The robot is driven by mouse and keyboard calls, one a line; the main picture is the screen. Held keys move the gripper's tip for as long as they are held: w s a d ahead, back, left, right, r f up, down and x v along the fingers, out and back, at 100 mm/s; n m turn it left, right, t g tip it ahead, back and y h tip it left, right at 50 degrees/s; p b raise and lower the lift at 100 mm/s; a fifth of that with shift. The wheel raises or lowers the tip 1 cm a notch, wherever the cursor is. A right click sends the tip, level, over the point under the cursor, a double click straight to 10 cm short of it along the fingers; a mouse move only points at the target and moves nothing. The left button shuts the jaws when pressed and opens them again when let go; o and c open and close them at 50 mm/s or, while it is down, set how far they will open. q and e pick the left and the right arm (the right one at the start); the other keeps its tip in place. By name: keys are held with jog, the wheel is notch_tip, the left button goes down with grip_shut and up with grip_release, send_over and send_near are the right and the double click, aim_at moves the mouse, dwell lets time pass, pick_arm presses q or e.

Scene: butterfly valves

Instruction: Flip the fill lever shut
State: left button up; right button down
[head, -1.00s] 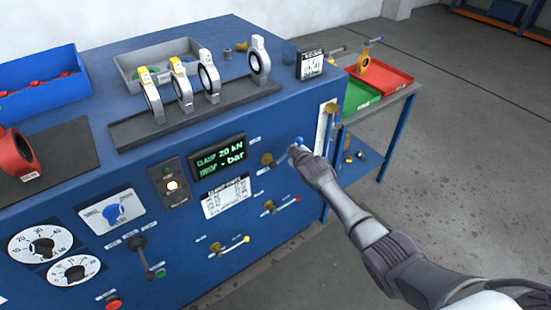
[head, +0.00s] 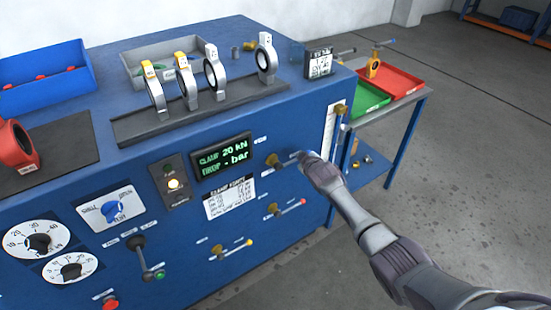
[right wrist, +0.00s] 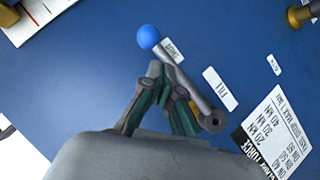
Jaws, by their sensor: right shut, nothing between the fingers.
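The fill lever is a grey rod with a blue ball knob (right wrist: 149,37). In the right wrist view it runs from the ball to a round pivot beside the FILL label (right wrist: 221,89). The ball lies next to another small label (right wrist: 172,50). In the head view, the lever's brass valve body (head: 273,160) shows on the blue panel, with the rod pointing right; its ball is hidden by my right gripper. My right gripper (right wrist: 160,72) is shut and empty, its fingertips close beside the rod; contact cannot be told. It also shows in the head view (head: 306,158). My left gripper is not in view.
Below are a red-tipped lever (head: 285,208) and a yellow-tipped lever (head: 232,250). A lit display (head: 223,156) and a printed card (head: 230,198) are to the left. A side table with a green tray (head: 370,99) and red tray (head: 400,82) stands right.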

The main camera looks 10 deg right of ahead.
dwell(0.3)
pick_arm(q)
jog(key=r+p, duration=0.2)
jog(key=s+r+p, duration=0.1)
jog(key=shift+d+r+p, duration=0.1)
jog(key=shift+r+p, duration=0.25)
pick_arm(e)
jog(key=s+d+r, duration=0.3)
jog(key=s+r, duration=0.5)
jog(key=r, duration=0.1)
jog(key=shift+s+r, duration=0.2)
jog(key=shift+s, duration=0.1)
